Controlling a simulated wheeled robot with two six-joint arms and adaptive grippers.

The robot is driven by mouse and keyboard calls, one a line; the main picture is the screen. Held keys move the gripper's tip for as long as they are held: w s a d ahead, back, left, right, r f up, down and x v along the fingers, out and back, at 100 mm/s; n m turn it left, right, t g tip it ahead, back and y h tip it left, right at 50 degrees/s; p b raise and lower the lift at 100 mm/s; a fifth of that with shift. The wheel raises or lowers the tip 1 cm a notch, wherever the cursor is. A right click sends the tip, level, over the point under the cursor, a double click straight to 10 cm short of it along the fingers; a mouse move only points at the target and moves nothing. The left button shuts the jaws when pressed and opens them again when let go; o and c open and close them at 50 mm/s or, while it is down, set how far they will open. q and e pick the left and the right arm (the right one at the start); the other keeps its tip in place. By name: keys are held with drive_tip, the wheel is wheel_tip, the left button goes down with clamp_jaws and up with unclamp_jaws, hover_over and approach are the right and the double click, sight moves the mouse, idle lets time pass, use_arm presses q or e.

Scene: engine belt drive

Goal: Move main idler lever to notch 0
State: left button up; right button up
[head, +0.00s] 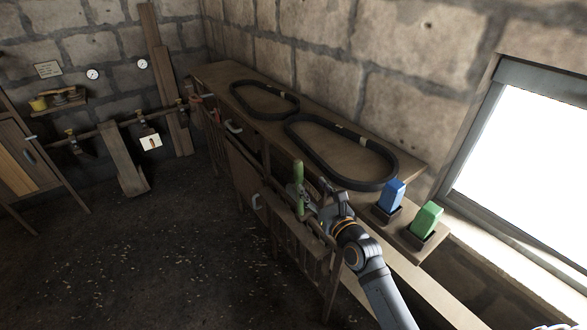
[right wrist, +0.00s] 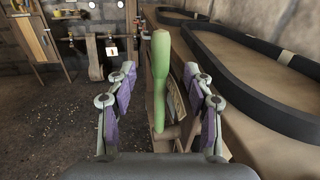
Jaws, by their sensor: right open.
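The lever with a green handle (head: 298,177) stands nearly upright at the front of the bench, left of my right gripper (head: 322,200) in the head view. In the right wrist view the green handle (right wrist: 160,72) shows in the gap between the two purple-padded fingers of my open right gripper (right wrist: 160,92). Neither finger appears to touch it. A flat plate with markings (right wrist: 177,100) sits just right of the handle; its notches are too small to read. My left gripper is not in view.
Two black belts (head: 340,153) lie on the long bench (head: 222,75) along the wall. A blue block (head: 391,194) and a green block (head: 427,218) stand in holders near the window. Wooden railing slats (head: 312,265) front the bench. The floor at left is open.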

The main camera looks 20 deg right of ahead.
sight(301, 171)
drive_tip(key=w, duration=0.3)
drive_tip(key=w+a, duration=0.1)
drive_tip(key=w, duration=0.3)
drive_tip(key=w+b, duration=0.1)
drive_tip(key=w, duration=0.2)
drive_tip(key=shift+w+a, duration=0.15)
drive_tip(key=shift+a, duration=0.05)
clamp_jaws()
drive_tip(key=shift+f, duration=0.15)
